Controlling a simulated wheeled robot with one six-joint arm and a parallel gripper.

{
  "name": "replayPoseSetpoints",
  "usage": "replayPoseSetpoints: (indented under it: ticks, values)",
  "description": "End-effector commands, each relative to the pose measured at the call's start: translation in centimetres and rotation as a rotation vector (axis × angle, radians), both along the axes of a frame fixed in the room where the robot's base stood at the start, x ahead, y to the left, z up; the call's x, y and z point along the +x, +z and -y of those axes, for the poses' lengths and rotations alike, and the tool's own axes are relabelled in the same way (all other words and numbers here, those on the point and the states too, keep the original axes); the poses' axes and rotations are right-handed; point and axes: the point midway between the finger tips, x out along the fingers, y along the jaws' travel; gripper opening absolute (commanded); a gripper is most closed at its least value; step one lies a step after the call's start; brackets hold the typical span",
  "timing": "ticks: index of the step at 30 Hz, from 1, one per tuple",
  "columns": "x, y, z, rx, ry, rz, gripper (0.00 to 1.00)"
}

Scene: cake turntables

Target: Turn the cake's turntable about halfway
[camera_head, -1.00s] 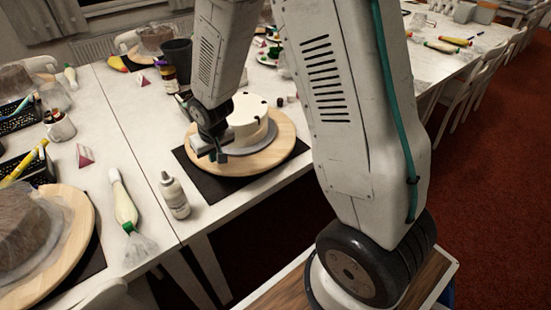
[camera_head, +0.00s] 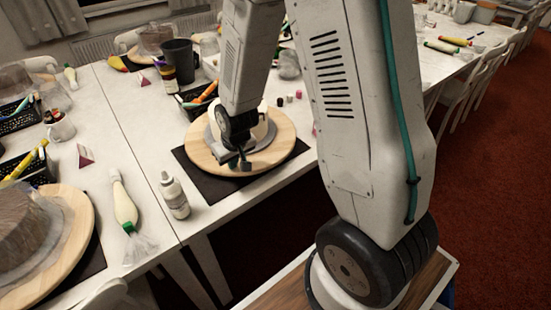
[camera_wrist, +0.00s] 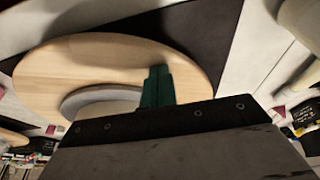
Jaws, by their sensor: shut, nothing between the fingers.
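The turntable (camera_head: 284,144) is a round pale wooden disc on a black mat (camera_head: 187,160). The white cake (camera_head: 262,131) stands on a grey board (camera_head: 270,139) at its middle and is largely hidden behind my arm. My gripper (camera_head: 244,166) is shut and empty, low over the near part of the disc, in front of the cake. In the wrist view its dark green fingers (camera_wrist: 157,86) are together and point over the wooden disc (camera_wrist: 60,70), beside the grey board (camera_wrist: 88,97). I cannot tell whether the fingertips touch the wood.
A white bottle (camera_head: 174,196) and a piping bag (camera_head: 124,205) lie left of the mat, the bottle upright. A basket of pens (camera_head: 198,103) and a dark cup (camera_head: 179,62) stand behind the turntable. Another turntable with a covered cake (camera_head: 25,240) is at the left.

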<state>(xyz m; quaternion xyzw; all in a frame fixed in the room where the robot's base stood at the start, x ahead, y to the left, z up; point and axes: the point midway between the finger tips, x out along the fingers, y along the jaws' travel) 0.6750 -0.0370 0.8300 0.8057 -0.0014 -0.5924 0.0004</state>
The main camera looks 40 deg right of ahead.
Motion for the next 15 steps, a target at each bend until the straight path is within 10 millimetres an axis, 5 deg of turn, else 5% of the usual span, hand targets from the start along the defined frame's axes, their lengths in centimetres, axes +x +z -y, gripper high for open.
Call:
replayPoseSetpoints:
  ticks: [15]
  values:
    - [-0.76,-0.01,0.99,0.0,-0.002,-0.001,0.0]
